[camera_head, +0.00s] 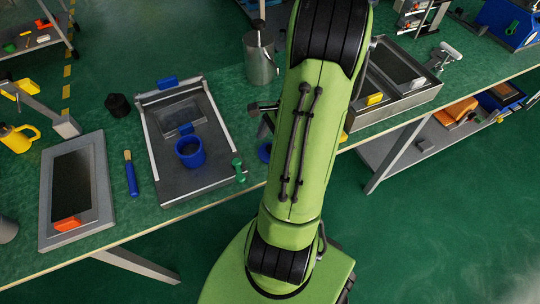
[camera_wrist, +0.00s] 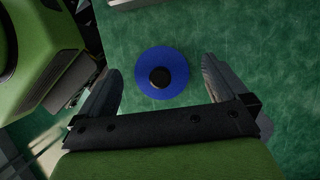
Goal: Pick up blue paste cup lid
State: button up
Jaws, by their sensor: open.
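The blue paste cup lid (camera_wrist: 161,58) is a round blue disc with a black knob at its middle. It lies on the green bench top in the wrist view. In the head view only its blue edge (camera_head: 264,152) shows beside my arm. My gripper (camera_wrist: 162,75) is open, with one finger on each side of the lid in the wrist view, and nothing is held. I cannot tell how high the fingers are above the bench. The open blue cup (camera_head: 190,155) stands on the framed tray left of the lid in the head view. My arm hides most of my gripper there.
The framed grey tray (camera_head: 200,184) has a green-handled part (camera_head: 239,170) at its right edge. A blue-handled brush (camera_head: 131,178) and a dark framed screen (camera_head: 104,195) lie to the left. A metal can (camera_head: 260,62) stands behind. A grey metal tray (camera_head: 408,104) sits to the right.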

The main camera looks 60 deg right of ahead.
jog(key=shift+w+a+f, duration=0.1)
jog(key=shift+a+f, duration=0.05)
jog(key=shift+f, duration=0.4)
jog(key=shift+r, duration=0.15)
jog(key=shift+c, duration=0.3)
jog(key=shift+r, duration=0.1)
jog(key=c, duration=1)
